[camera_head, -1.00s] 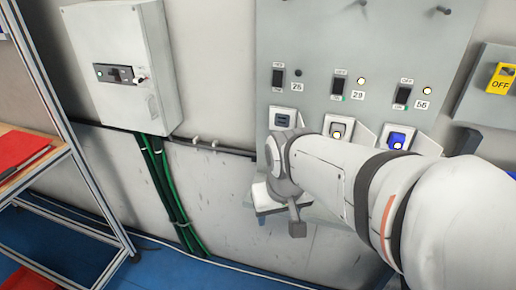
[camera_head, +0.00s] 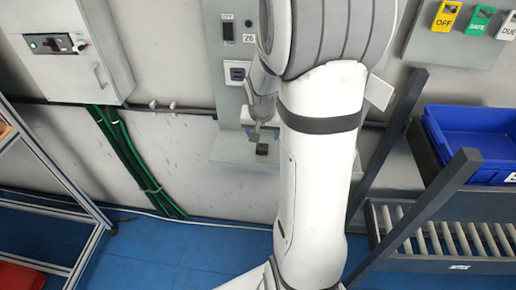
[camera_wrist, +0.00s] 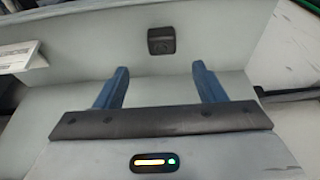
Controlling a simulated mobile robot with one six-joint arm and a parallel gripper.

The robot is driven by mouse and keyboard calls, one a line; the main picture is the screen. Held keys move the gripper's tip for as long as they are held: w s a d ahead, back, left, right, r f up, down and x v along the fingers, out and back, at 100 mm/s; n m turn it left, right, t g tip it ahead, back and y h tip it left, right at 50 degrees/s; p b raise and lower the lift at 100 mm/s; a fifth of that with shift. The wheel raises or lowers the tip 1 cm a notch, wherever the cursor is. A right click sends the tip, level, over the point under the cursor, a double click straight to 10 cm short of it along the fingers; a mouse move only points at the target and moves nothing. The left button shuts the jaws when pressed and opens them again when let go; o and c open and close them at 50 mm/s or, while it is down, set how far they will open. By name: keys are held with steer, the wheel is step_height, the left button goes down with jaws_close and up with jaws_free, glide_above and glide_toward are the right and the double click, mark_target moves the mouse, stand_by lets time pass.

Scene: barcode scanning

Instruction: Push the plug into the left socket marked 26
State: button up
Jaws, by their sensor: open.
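The left socket (camera_head: 237,73) is a white plate with a dark slot on the grey panel, below a black switch and a label that seems to read 26. A small dark block, apparently the plug (camera_head: 262,149), sits on the pale ledge below the panel. In the wrist view the plug (camera_wrist: 161,41) shows as a black square block just beyond the fingertips. My gripper (camera_wrist: 160,72) is open, its two blue fingers apart with nothing between them. In the head view my gripper (camera_head: 262,132) hangs just above the plug. My arm hides the other sockets.
The pale ledge (camera_head: 232,150) sticks out below the panel. A grey electrical box (camera_head: 75,55) and green cables (camera_head: 130,150) are at left. A blue crate (camera_head: 475,135) and roller conveyor (camera_head: 440,240) with dark posts stand at right.

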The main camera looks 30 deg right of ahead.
mark_target(262, 146)
steer(key=shift+x, duration=1.25)
steer(key=shift+f, duration=0.1)
steer(key=x, duration=0.5)
steer(key=shift+a, duration=0.25)
steer(key=shift+c, duration=0.2)
steer(key=c, duration=1)
